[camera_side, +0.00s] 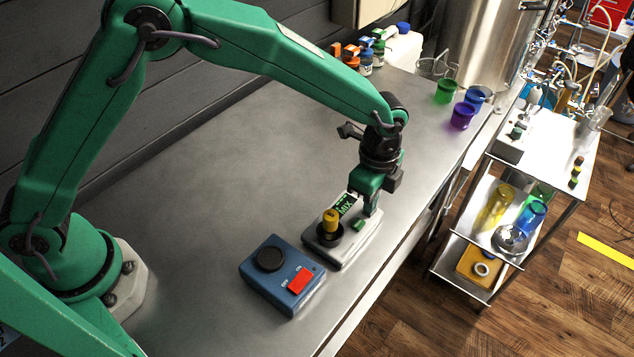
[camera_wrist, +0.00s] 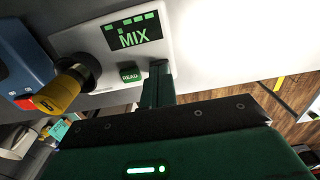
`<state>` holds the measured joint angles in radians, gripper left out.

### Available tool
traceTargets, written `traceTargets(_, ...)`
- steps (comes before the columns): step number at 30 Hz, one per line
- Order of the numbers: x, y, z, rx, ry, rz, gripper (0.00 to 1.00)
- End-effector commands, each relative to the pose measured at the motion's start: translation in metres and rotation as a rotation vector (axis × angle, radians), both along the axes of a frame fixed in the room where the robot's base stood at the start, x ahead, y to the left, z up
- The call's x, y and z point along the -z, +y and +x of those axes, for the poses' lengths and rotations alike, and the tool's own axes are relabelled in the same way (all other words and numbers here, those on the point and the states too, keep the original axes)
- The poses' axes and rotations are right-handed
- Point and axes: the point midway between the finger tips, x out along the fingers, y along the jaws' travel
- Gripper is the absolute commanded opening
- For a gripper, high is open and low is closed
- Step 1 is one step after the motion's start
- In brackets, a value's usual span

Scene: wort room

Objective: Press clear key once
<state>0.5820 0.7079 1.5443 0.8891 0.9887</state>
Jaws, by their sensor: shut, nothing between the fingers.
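My gripper (camera_side: 371,210) is shut and empty, pointing down at the right end of a pale instrument (camera_side: 345,254). Its fingertips (camera_wrist: 160,72) are right beside the green key (camera_wrist: 130,73) marked READ; I cannot tell whether they touch it. That key (camera_side: 358,225) also shows in the side view. The instrument's display (camera_wrist: 133,33) reads MIX. A yellow-capped vial (camera_side: 330,221) stands in its black well (camera_wrist: 85,66). A blue device (camera_side: 265,285) to the left has a red key (camera_side: 300,281). No key with a legible "clear" marking shows.
The blue device has a round black top piece (camera_side: 270,259). Green (camera_side: 445,92) and purple (camera_side: 461,117) beakers stand toward the bench's back right. Small bottles (camera_side: 365,62) stand by the wall. The steel bench (camera_side: 220,165) is clear left of the instruments.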

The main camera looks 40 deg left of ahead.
Motion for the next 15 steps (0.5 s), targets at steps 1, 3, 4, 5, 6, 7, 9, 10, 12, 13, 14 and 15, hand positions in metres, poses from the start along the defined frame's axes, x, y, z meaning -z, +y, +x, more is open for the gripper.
traceTargets(1, 0.000, 0.000, 0.000, 0.000, 0.000, 0.000, 0.00)
traceTargets(3, 0.000, 0.000, 0.000, 0.000, 0.000, 0.000, 0.00)
traceTargets(4, 0.000, 0.000, 0.000, 0.000, 0.000, 0.000, 0.00)
traceTargets(5, 0.000, 0.000, 0.000, 0.000, 0.000, 0.000, 0.00)
traceTargets(6, 0.000, 0.000, 0.000, 0.000, 0.000, 0.000, 0.00)
traceTargets(7, 0.001, 0.000, 0.000, 0.000, 0.001, 0.000, 0.00)
traceTargets(9, 0.006, 0.000, 0.000, 0.000, 0.002, 0.001, 0.00)
traceTargets(10, 0.009, 0.000, 0.000, 0.000, 0.002, 0.001, 0.00)
traceTargets(12, 0.016, 0.000, 0.000, 0.000, 0.002, 0.002, 0.00)
traceTargets(13, 0.018, 0.000, -0.001, 0.000, 0.003, 0.002, 0.00)
traceTargets(14, 0.020, 0.000, -0.001, 0.000, 0.003, 0.002, 0.00)
traceTargets(15, 0.021, 0.001, -0.001, 0.000, 0.004, 0.003, 0.00)
